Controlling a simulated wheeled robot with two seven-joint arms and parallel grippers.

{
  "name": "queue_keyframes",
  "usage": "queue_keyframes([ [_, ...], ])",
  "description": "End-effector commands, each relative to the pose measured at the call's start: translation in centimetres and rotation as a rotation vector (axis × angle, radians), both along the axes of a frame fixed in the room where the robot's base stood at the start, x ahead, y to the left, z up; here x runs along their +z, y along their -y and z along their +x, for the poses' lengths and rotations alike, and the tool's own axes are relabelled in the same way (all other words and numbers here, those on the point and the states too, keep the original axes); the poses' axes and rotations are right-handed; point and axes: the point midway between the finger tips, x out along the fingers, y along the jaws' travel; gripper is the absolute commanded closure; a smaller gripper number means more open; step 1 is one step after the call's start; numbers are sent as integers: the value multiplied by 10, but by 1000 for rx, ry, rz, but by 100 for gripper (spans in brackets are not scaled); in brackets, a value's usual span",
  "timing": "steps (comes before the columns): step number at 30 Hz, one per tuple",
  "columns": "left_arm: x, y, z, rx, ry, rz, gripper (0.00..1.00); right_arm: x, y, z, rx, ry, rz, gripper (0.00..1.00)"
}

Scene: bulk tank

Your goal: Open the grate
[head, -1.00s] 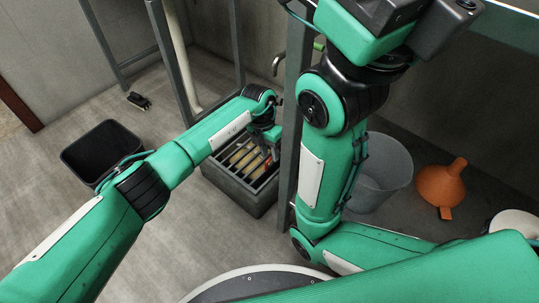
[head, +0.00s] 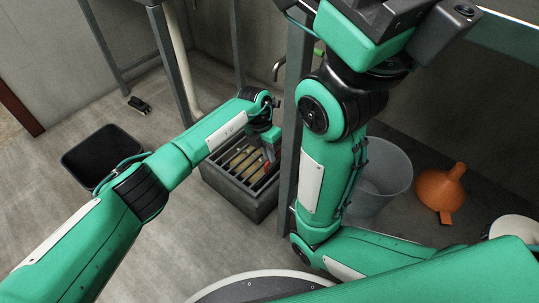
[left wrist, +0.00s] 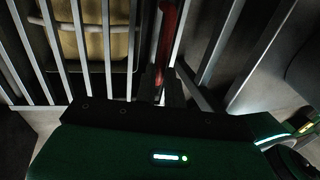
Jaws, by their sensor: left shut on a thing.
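The grate (head: 238,176) is a set of dark parallel bars lying over a grey box-shaped basin (head: 228,193) on the floor. In the left wrist view the grate's bars (left wrist: 108,50) run up the picture, with a tan object and a red object (left wrist: 166,40) showing between and beside them.
A black bin (head: 103,155) stands left of the basin. A grey post (head: 291,115) rises just right of it, with a translucent bucket (head: 385,178) and an orange funnel (head: 440,188) beyond. The floor in front of the basin is open.

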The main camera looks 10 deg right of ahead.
Motion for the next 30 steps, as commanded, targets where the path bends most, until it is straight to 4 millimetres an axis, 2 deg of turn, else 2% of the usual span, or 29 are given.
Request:
queue_keyframes([
  [9, 54, -17, 21, 2, -49, -38, 100, 21, 1, 4, -2, -7, -9, 64],
  [15, 80, -32, 40, 6, -46, -37, 100, 25, 3, 6, -11, -6, -17, 64],
  [21, 97, -47, 58, 12, -40, -33, 100, 23, 3, 9, -11, -18, -16, 64],
  [30, 106, -56, 69, 10, -45, -33, 100, 23, 3, 8, -10, -15, -17, 64],
])
